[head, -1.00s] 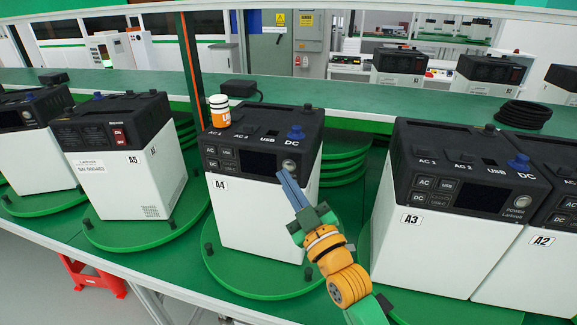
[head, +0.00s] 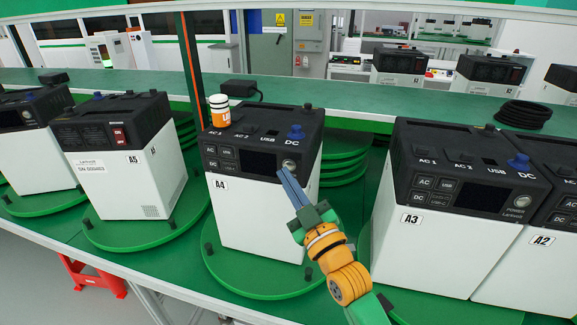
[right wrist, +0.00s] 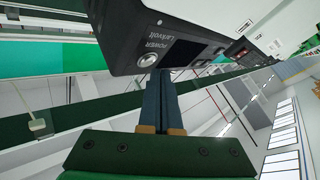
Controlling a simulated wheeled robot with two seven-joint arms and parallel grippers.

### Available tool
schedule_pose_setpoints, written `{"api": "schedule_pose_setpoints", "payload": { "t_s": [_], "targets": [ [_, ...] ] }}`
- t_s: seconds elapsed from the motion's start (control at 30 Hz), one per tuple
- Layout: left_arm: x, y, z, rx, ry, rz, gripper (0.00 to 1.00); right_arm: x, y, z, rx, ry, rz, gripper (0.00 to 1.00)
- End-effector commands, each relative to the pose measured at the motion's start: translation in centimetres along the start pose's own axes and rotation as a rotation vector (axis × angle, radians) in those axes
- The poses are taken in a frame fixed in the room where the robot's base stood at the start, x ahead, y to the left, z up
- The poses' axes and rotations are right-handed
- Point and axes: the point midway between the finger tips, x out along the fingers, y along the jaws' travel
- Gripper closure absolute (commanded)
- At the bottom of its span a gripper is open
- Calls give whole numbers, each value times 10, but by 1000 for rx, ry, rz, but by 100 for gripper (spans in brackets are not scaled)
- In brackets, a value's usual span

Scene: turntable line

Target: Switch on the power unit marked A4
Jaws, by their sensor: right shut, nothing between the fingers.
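The power unit marked A4 (head: 262,215) stands upright on a round green turntable plate (head: 262,285). It has a white body and a black top panel with a dark screen (head: 259,162). Its round silver power button (head: 289,166) is right of the screen and also shows in the right wrist view (right wrist: 147,60). My right gripper (head: 282,171) is shut and empty. Its blue fingertips (right wrist: 164,76) are close to the panel, beside the button; I cannot tell whether they touch the panel. My left gripper is out of view.
An orange and white bottle (head: 219,111) stands on top of A4. Unit A5 (head: 118,170) is to the left, with its red-switch side facing me. Units A3 (head: 430,245) and A2 (head: 525,265) are to the right. A coiled black cable (head: 523,115) lies on the back shelf.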

Motion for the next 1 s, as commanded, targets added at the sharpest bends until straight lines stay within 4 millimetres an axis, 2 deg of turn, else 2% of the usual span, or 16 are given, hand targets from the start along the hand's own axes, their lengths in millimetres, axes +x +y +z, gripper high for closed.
{"api": "schedule_pose_setpoints", "payload": {
  "t_s": [1.0],
  "targets": [
    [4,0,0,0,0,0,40,8,6,7,0,-1,-1,100]
  ]
}}
